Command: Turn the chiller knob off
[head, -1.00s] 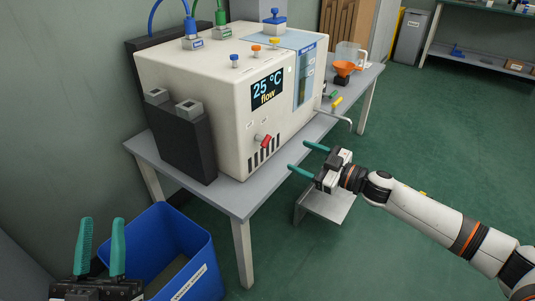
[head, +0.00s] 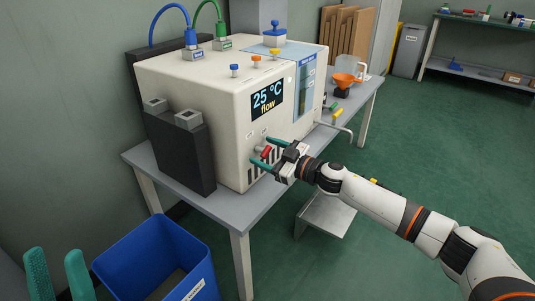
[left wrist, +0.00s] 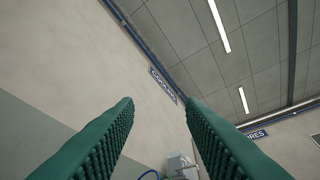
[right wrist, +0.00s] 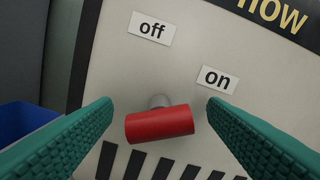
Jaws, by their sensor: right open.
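The chiller (head: 200,95) is a cream box on a grey table, with a display reading 25 °C and flow. Its red knob (head: 266,152) is low on the front face. In the right wrist view the knob (right wrist: 160,124) is a red bar lying nearly level, its right end towards the "on" label (right wrist: 217,78). The "off" label (right wrist: 152,29) is above it. My right gripper (head: 260,160) is open, with its green fingers on either side of the knob, apart from it in the right wrist view. My left gripper (head: 54,270) is open and empty, at the lower left.
A blue bin (head: 158,258) stands on the floor in front of the table (head: 225,208). A dark block stands against the chiller's left side. An orange funnel (head: 346,79) and small items lie at the table's far end.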

